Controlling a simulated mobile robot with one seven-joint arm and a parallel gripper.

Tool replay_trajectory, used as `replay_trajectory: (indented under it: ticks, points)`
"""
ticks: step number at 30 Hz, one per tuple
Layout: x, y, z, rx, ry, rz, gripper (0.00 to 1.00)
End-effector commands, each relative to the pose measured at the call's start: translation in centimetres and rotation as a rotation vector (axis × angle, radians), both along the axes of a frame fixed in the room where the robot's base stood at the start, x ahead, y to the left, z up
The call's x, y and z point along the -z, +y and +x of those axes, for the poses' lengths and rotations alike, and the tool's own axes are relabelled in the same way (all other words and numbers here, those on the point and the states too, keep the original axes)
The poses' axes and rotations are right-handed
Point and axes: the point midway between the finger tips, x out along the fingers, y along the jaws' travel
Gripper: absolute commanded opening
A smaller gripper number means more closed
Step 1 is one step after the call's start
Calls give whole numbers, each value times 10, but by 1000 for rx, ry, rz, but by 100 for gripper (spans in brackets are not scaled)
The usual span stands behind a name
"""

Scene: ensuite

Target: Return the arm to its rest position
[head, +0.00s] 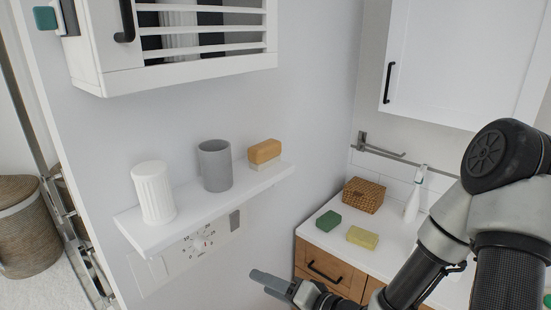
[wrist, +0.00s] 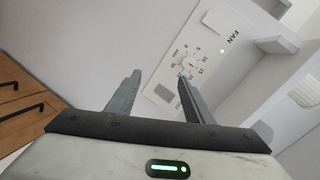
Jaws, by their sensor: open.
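My gripper (wrist: 158,97) is open and empty in the wrist view, its two fingers spread in front of a white wall panel. That panel is a fan timer (wrist: 190,65) with a round dial and a small lit green light. In the head view my gripper (head: 270,282) is at the lower middle, below and right of the fan timer (head: 200,243); only part of its fingers shows. My arm (head: 440,240) reaches in from the right side, bent at the elbow, over the counter's front right.
A wall shelf (head: 150,238) above the timer holds a white ribbed cup (head: 153,192), a grey cup (head: 215,165) and an orange-and-white block (head: 264,152). The counter (head: 330,240) holds a wicker box (head: 363,195), green sponge (head: 329,221), yellow sponge (head: 362,237) and white bottle (head: 414,203). Cabinets hang above.

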Motion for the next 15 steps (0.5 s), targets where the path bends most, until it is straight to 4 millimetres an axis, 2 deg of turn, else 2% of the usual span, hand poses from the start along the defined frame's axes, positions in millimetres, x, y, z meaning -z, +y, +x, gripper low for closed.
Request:
replay_trajectory:
  ticks: [1, 4, 7, 11, 15]
  points:
    - [6, -14, 10, -3, -25, -151, 47]
    - [13, -54, 27, 12, -47, -465, 47]
    - [-1, -99, 40, 47, -53, -736, 47]
    - [-44, -151, 42, 108, -32, -1005, 47]
    - [-105, -185, 20, 170, 23, -1176, 47]
